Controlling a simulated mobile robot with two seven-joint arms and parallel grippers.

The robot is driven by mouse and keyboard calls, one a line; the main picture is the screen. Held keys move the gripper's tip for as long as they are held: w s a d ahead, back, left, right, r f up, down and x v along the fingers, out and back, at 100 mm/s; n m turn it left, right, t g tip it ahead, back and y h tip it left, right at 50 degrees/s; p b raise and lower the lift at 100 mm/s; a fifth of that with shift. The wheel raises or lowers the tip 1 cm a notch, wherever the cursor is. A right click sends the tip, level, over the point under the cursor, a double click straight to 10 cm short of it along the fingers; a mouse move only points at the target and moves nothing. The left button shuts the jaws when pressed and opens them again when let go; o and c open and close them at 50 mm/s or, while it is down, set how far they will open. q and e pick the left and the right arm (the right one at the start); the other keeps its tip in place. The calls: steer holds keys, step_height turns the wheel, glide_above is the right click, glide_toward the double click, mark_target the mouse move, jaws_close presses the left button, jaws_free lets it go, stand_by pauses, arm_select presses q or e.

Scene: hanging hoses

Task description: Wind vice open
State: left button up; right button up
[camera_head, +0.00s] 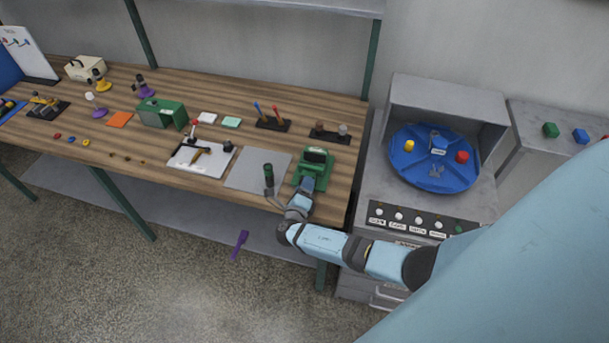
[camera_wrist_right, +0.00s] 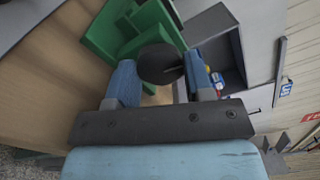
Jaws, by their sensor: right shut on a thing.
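The green vice (camera_head: 316,160) stands near the right front edge of the wooden workbench. In the right wrist view its green body (camera_wrist_right: 130,25) fills the top left. A dark round handle (camera_wrist_right: 158,64) sticks out from the vice toward my wrist. My right gripper (camera_head: 306,186) is at the front of the vice, and its blue fingers (camera_wrist_right: 160,72) are shut on the dark handle, one on each side. The gripper hides much of the vice's front in the head view. I cannot tell how wide the vice jaws stand. My left gripper is not in view.
A dark holder (camera_head: 330,135) stands behind the vice. A grey machine with a blue turntable (camera_head: 420,178) stands to the right. A purple tool (camera_head: 239,244) shows below the bench.

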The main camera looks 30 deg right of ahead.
steer(key=o, duration=0.9)
steer(key=b+v, duration=0.1)
steer(key=v, duration=1.3)
steer(key=shift+b, duration=0.35)
